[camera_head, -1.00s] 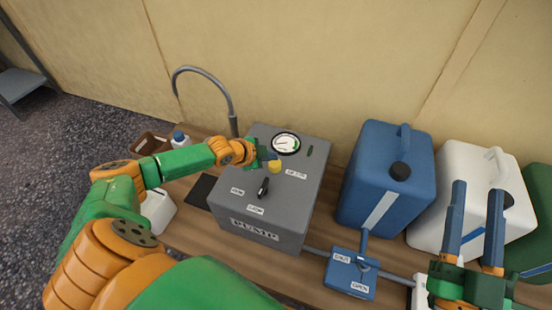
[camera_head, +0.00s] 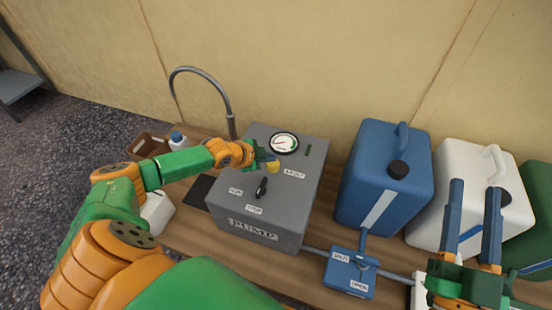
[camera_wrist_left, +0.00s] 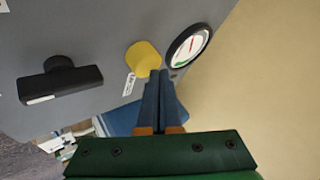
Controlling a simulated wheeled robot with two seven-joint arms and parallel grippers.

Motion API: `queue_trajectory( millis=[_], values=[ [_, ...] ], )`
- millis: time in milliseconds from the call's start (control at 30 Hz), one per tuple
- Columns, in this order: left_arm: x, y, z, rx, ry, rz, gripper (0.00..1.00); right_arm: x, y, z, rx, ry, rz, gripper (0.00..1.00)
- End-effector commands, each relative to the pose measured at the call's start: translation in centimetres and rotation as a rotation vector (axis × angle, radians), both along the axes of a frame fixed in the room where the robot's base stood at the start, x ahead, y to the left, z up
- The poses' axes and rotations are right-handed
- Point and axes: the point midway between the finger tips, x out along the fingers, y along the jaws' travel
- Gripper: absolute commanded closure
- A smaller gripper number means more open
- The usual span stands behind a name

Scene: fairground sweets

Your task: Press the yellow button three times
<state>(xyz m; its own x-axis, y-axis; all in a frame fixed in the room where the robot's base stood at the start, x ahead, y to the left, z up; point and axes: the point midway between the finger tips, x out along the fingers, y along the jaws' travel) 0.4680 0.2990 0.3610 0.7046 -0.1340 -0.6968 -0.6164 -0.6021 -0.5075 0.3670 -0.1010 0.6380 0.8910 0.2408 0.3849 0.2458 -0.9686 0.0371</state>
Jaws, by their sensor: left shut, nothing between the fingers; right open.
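The yellow button (camera_head: 274,167) is on top of the grey pump box (camera_head: 290,200), in front of the round gauge (camera_head: 284,143). It also shows in the left wrist view (camera_wrist_left: 141,56) as a yellow cap beside the gauge. My left gripper (camera_head: 270,163) is shut and empty, its fingertips at the button and covering part of it. In the left wrist view the closed fingertips (camera_wrist_left: 161,73) lie by the button's lower right edge. I cannot tell whether they touch it. My right gripper (camera_head: 475,190) is open and empty, over the right part of the bench.
A black knob (camera_head: 262,187) sits on the pump in front of the button. A blue canister (camera_head: 372,180) and a white canister (camera_head: 465,165) stand to the right. A blue valve box (camera_head: 350,274) lies before them. A curved grey pipe (camera_head: 205,70) rises behind.

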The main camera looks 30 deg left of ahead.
Motion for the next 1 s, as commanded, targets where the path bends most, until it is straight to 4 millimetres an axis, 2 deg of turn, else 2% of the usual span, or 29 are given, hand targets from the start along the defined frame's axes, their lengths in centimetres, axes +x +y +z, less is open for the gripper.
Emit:
queue_trajectory(
  millis=[1000],
  values=[
    [0.0,0.0,-1.4,0.000,0.001,0.000,1.00,0.0,0.0,-1.1,0.000,0.000,0.000,0.55]
  ],
)
